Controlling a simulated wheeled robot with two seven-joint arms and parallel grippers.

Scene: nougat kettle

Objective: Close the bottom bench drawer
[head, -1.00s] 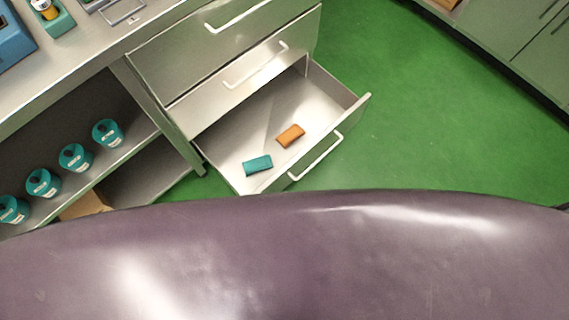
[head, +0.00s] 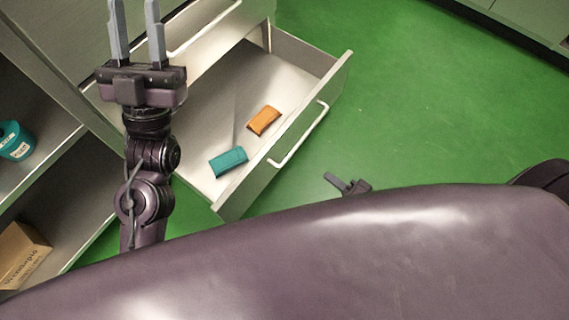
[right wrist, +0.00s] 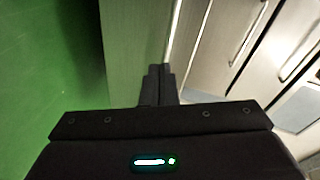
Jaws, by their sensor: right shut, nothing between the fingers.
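The bottom bench drawer (head: 290,150) is pulled out over the floor in the head view, its bar handle (head: 301,137) on the front. A teal packet (head: 228,161) and an orange packet (head: 263,120) lie inside. My right gripper (head: 332,178) is small and dark, just right of and apart from the drawer front in this view; its fingers are together and empty. They also show shut in the right wrist view (right wrist: 160,70), with drawer fronts and handles beyond. My left gripper (head: 136,20) is open and empty, raised left of the drawer, fingertips near the top edge.
An open bench shelf on the left holds a teal tub (head: 15,141) and a cardboard box (head: 20,254). A closed drawer handle (head: 205,30) is above the open drawer. Green floor (head: 420,110) is clear to the right, up to cabinets (head: 530,18).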

